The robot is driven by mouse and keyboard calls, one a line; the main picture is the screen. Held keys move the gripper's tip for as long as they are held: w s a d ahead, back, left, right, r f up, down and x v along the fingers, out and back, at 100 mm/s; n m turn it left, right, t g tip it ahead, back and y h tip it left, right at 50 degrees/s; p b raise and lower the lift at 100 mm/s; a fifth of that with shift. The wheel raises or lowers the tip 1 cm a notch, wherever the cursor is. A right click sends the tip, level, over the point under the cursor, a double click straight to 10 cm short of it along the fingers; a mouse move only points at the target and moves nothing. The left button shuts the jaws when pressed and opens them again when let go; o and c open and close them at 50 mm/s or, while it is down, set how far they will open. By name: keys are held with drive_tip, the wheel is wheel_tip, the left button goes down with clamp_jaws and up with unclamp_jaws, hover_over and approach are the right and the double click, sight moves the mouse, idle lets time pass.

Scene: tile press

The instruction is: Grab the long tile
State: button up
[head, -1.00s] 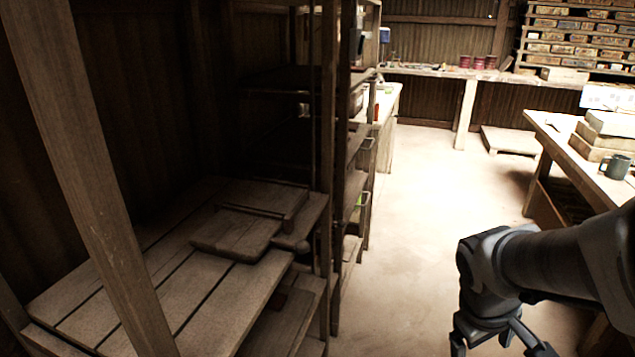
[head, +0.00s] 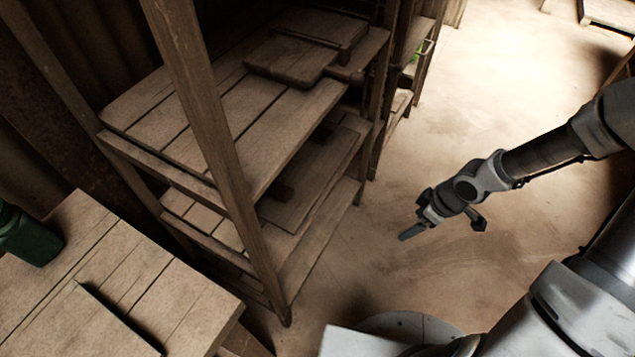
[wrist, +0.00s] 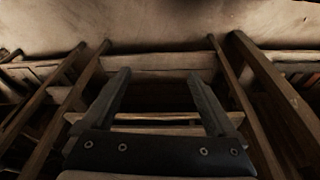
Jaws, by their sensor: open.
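My gripper (head: 445,227) is open and empty in the head view, held above the bare floor to the right of the wooden shelf unit. Its two fingers are spread apart in the wrist view (wrist: 158,74), with wooden slats and posts beyond them. I cannot pick out a long tile for certain in either view.
The shelf unit (head: 228,115) has upright posts and a thick wooden board (head: 290,62) on its upper level. A plank table (head: 110,270) with a dark green container (head: 28,236) stands at lower left. The floor (head: 420,280) between shelf and arm is clear.

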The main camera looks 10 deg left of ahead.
drive_tip(key=a+f+n+y, duration=0.15)
drive_tip(key=a+y, duration=0.35)
drive_tip(key=a, duration=0.6)
drive_tip(key=t+y, duration=0.1)
drive_tip(key=y, duration=0.5)
approach(274, 188)
drive_tip(key=shift+w+a+f+n+h, duration=0.15)
drive_tip(key=shift+a+f+n, duration=0.1)
drive_tip(key=shift+a, duration=0.25)
drive_tip(key=shift+w+a+f+n+h, duration=0.1)
drive_tip(key=shift+a+f+n+h, duration=0.1)
drive_tip(key=shift+a, duration=0.3)
drive_tip(key=shift+b+x, duration=0.55)
drive_tip(key=shift+x, duration=2.1)
drive_tip(key=shift+s+a+r, duration=0.1)
drive_tip(key=shift+r, duration=0.1)
clamp_jaws()
drive_tip(key=shift+r, duration=0.1)
